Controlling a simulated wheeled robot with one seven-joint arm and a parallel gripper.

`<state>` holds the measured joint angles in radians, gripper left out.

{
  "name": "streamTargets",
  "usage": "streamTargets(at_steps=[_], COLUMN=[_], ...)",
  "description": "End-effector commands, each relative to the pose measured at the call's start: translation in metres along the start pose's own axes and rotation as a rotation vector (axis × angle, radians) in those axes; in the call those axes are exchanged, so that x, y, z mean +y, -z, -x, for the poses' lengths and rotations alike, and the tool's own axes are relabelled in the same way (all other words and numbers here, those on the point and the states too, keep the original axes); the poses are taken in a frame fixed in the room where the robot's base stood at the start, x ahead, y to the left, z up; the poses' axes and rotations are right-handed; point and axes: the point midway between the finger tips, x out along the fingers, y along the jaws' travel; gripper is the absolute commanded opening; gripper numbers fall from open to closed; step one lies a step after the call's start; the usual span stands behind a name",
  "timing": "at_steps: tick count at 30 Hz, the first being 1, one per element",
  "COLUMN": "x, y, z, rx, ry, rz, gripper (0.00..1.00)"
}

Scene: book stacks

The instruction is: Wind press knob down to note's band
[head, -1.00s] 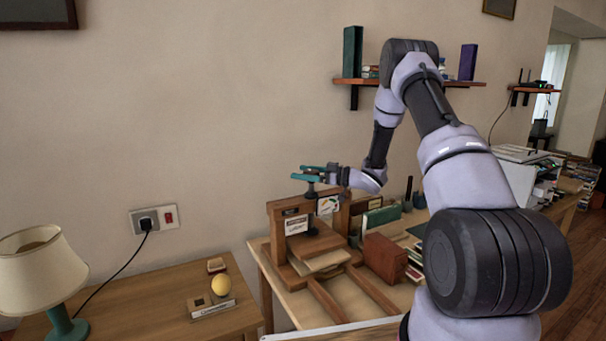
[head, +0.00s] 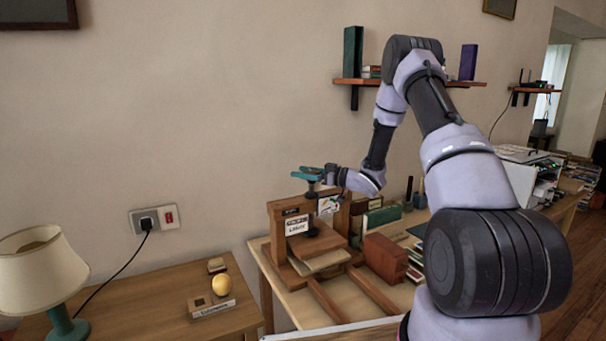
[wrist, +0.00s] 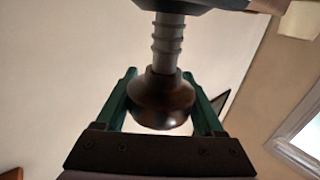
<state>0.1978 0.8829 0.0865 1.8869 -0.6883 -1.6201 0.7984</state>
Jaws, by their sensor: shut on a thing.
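The wooden press (head: 280,228) stands on the light table, with a dark screw rising through its top beam. A note (head: 297,226) with printed text is on the front of the press; its words are too small to read surely. The dark round press knob (wrist: 162,100) sits on a ribbed screw shaft in the wrist view. My gripper (head: 308,175) is at the top of the press. Its green fingers lie on both sides of the knob in the wrist view (wrist: 163,92), shut on it. In the head view the fingers mostly hide the knob.
A reddish-brown block (head: 385,256) and books (head: 382,217) stand close right of the press. A lamp (head: 42,268) and a yellow ball (head: 221,284) are on the wooden desk at left. A wall shelf (head: 400,82) is behind my arm.

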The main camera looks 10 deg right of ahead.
Motion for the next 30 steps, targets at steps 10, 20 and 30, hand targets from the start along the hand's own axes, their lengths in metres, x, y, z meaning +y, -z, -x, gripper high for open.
streamTargets(at_steps=[10,20,30], x=[0.008,0.016,0.022], y=[0.000,0.001,0.002], z=[0.002,0.005,0.009], rx=[0.000,0.000,0.003], ry=[-0.293,-0.596,-0.831], rz=[-0.005,-0.001,0.003], gripper=[0.14,0.14,0.14])
